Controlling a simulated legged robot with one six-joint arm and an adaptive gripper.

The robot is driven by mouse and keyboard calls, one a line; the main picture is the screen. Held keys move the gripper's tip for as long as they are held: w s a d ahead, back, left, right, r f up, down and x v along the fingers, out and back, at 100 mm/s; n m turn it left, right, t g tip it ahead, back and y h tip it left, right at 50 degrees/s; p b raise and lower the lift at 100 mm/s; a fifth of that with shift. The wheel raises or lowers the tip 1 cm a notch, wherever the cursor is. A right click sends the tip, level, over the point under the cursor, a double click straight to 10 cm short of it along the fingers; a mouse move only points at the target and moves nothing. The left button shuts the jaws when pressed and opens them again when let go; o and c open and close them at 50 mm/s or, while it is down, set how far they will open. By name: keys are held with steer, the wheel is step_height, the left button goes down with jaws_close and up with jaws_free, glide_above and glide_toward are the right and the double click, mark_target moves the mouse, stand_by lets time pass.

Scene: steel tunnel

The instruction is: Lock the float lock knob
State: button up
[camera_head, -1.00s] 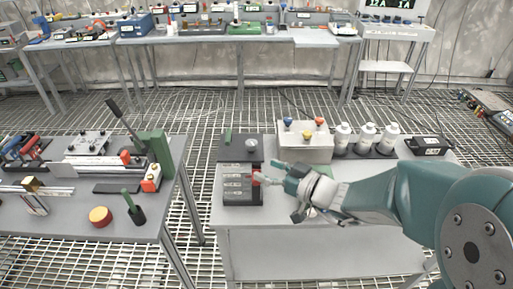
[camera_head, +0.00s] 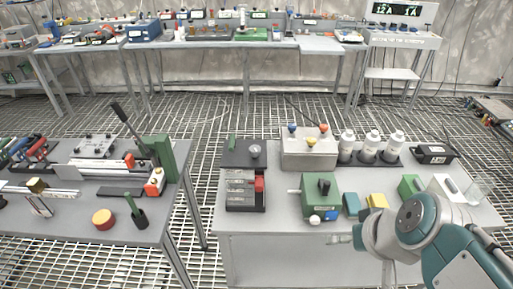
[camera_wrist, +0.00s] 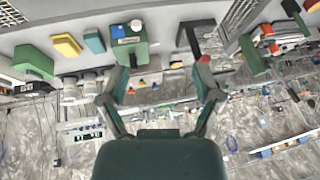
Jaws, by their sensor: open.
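No label shows which part is the float lock knob. A dark block with pale bars (camera_head: 240,188) and a red part at its right side (camera_head: 259,184) sits on the near right table. A green box (camera_head: 322,190) with a black knob (camera_head: 323,187) on top and a white knob (camera_head: 314,220) at its front stands to the right of it. My gripper (camera_head: 342,239) is near the table's front edge, below the green box and apart from it. In the wrist view my gripper (camera_wrist: 160,80) is open and empty, with the green box (camera_wrist: 130,50) beyond the fingertips.
Teal (camera_head: 351,204) and yellow (camera_head: 377,201) blocks stand right of the green box. A pale box with coloured knobs (camera_head: 308,157) and white bottles (camera_head: 371,146) are behind. A second table (camera_head: 65,222) with tools is at left, across a gap.

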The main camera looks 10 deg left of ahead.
steer(key=w+a+r+m+t, duration=0.1)
steer(key=w+a+r+t, duration=0.15)
steer(key=w, duration=0.35)
steer(key=m+t, duration=0.1)
steer(key=t, duration=0.7)
glide_toward(253, 153)
steer(key=w+d+r, duration=0.2)
steer(key=w, duration=0.1)
steer(key=s+a+f+m+t+h, duration=0.1)
steer(key=s+a+f+t+h, duration=0.1)
steer(key=a+f+t+h, duration=0.15)
steer(key=shift+g+y, duration=0.25)
steer(key=shift+g, duration=0.05)
steer(key=w, duration=0.6)
steer(key=w+a, duration=0.1)
steer(key=w, duration=0.3)
steer(key=shift+w+f, duration=0.1)
steer(key=shift+f, duration=0.25)
